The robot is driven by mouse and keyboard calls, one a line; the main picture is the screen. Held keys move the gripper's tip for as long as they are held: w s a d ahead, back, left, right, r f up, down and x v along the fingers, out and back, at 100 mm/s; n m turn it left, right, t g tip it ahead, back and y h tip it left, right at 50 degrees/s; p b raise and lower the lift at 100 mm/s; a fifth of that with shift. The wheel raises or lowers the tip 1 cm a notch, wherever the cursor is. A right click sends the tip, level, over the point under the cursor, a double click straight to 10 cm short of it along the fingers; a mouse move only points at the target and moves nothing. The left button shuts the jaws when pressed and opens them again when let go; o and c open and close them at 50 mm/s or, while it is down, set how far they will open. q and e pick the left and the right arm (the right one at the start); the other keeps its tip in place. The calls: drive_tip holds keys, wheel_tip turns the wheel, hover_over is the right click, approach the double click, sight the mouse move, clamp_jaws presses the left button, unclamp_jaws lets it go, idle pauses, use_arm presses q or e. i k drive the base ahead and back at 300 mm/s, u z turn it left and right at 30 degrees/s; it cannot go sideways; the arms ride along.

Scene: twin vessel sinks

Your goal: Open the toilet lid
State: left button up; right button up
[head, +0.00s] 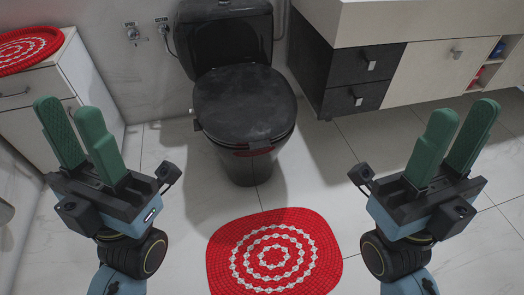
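The black toilet (240,155) stands against the back wall in the upper middle of the head view. Its black lid (244,100) lies flat, closed over the bowl, and the tank (224,35) rises behind it. My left gripper (78,133) is to the left of and nearer than the toilet, with its two green fingers apart and nothing between them. My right gripper (456,138) is to the right of and nearer than the toilet, also with its green fingers apart and empty. Neither gripper touches the toilet.
A red and white round rug (274,255) lies on the tiled floor before the toilet. A white cabinet (40,90) with a red mat (28,48) on top stands at left. A vanity with dark drawers (355,100) hangs at right. Floor beside the toilet is clear.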

sight(253, 105)
drive_tip(key=k, duration=1.25)
drive_tip(key=u, duration=0.65)
drive_tip(key=i, duration=1.7)
drive_tip(key=z, duration=0.8)
drive_tip(key=i, duration=0.35)
